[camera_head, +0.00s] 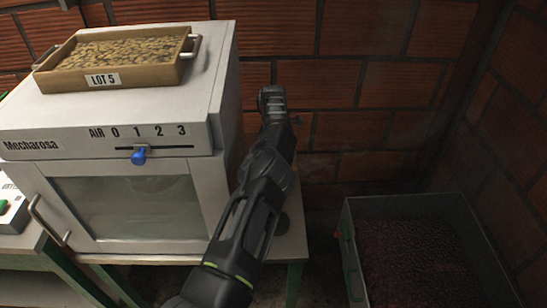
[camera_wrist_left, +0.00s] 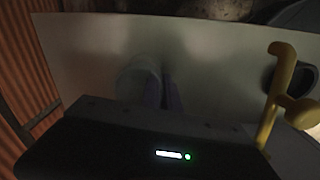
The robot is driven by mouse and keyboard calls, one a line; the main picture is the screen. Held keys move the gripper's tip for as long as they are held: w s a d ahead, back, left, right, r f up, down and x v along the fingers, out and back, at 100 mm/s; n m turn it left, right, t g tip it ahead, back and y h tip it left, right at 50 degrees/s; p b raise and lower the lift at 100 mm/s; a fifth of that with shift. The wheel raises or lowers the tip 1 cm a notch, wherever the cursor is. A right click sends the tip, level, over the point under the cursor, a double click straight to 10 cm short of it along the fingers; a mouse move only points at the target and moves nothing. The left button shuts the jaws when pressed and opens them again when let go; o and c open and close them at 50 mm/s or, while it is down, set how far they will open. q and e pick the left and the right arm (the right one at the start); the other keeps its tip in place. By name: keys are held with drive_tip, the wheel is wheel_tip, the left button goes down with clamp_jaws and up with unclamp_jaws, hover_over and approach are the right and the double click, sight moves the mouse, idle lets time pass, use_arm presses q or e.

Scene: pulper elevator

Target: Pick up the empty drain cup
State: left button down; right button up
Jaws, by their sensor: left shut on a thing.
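My left arm reaches up the middle of the head view, beside the right side of the white dryer cabinet, and its wrist (camera_head: 272,105) is in front of the brick wall. The fingers cannot be made out there. In the left wrist view my left gripper (camera_wrist_left: 163,92) shows dimly, with its fingers close together. A pale, translucent cup (camera_wrist_left: 138,76) is at the fingers, and the gripper is shut on it. The cup's inside is too dim to read. My right gripper is in neither view.
The cabinet (camera_head: 130,110) carries a tray (camera_head: 120,75) marked LOT 5 and a blue slider knob (camera_head: 139,156). A grey bin (camera_head: 352,255) of dark beans stands at the right. A yellow handle (camera_wrist_left: 278,95) is close to the gripper's right in the wrist view.

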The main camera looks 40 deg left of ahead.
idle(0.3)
use_arm(q)
wheel_tip(320, 180, up, 10)
drive_tip(key=p, duration=0.7)
drive_tip(key=shift+f, duration=0.2)
drive_tip(key=shift+r, duration=0.25)
drive_tip(key=shift+f, duration=0.1)
